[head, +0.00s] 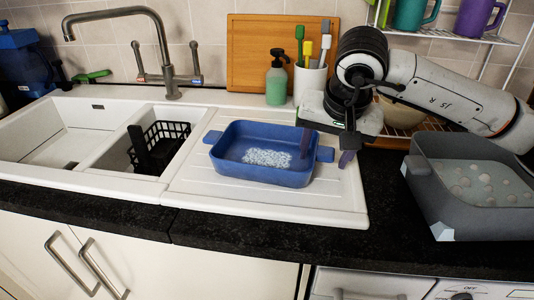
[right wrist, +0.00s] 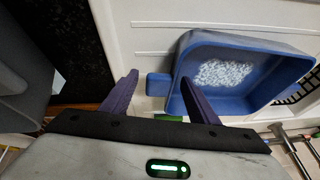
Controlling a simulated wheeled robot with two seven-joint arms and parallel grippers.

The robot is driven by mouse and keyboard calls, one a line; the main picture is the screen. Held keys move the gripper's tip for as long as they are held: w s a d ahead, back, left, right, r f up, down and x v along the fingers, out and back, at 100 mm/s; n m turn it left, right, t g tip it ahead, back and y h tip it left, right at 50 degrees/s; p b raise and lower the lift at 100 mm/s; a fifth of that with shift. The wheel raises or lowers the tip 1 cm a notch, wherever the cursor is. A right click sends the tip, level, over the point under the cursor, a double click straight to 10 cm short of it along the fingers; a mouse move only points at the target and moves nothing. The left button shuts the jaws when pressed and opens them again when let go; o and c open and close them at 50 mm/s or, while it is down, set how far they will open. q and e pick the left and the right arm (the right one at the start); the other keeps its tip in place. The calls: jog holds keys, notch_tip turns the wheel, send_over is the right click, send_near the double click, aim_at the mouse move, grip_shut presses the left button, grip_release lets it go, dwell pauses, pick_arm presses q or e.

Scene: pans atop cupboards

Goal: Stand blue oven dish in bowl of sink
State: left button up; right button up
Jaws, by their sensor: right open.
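The blue oven dish (head: 263,173) sits upright on the white draining board, with white specks on its inner floor; it also shows in the right wrist view (right wrist: 255,108). The sink's large bowl (head: 60,140) is at the left, with a smaller bowl beside it holding a black basket (head: 160,143). My right gripper (head: 325,157) is open at the dish's right end. In the right wrist view (right wrist: 159,77) the dish's end handle (right wrist: 158,85) shows between the two purple fingers. I cannot tell whether they touch it. My left gripper is not in view.
A grey dish (head: 470,185) with pale round spots stands on the dark counter at the right. The tap (head: 170,60) rises behind the sink. A green soap bottle (head: 276,82), a brush cup (head: 309,82) and a wooden board (head: 250,45) stand behind the draining board.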

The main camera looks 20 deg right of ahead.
grip_shut()
jog(key=shift+w+r, duration=0.1)
dwell(0.3)
